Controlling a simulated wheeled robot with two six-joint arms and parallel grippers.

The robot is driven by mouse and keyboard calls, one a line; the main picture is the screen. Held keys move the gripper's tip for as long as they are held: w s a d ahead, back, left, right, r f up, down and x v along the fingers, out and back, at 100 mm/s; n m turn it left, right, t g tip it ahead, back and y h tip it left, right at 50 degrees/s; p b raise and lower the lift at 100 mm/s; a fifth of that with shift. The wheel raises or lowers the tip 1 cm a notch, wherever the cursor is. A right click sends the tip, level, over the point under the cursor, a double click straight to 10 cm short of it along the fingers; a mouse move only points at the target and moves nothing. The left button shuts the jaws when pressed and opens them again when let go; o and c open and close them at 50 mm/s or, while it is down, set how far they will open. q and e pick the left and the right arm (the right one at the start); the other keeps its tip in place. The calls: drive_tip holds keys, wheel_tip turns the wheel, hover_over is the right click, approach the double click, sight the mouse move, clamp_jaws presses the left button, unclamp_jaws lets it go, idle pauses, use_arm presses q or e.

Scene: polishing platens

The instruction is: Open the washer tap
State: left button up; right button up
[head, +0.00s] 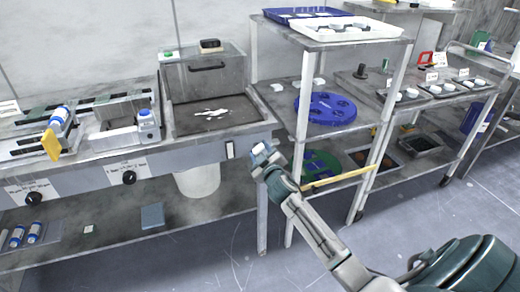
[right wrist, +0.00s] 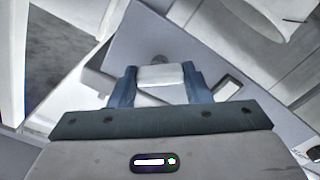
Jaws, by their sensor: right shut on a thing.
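My right gripper (head: 262,152) is at the right end of the bench's front panel, beside a framed switch (head: 230,149). In the right wrist view my right gripper (right wrist: 160,80) has its two blue-grey fingers closed on a pale, blocky piece. This piece appears to be the washer tap's handle (right wrist: 161,74), in front of a round grey fitting (right wrist: 158,59) on the panel. The tap's body is mostly hidden by the fingers. The washer basin (head: 210,112), dark with a white patch inside, lies above and to the left. My left gripper is in neither view.
Black knobs (head: 129,178) sit on the front panel to the left. A white bucket (head: 198,180) is under the basin.

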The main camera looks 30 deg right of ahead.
drive_tip(key=n+p, duration=0.2)
drive_tip(key=n, duration=0.4)
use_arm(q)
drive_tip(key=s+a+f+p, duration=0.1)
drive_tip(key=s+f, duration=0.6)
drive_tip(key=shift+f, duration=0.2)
use_arm(e)
drive_tip(key=shift+f+n, duration=0.1)
drive_tip(key=shift+n, duration=1.5)
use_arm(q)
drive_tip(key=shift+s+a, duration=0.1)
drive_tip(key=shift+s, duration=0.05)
use_arm(e)
drive_tip(key=o, duration=1)
drive_tip(key=shift+s+a, duration=0.1)
drive_tip(key=shift+s, duration=0.3)
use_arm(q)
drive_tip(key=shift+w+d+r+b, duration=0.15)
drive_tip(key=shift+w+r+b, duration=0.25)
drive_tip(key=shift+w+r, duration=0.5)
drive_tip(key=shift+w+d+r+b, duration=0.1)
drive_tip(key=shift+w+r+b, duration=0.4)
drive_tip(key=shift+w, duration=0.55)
use_arm(e)
drive_tip(key=shift+v, duration=5)
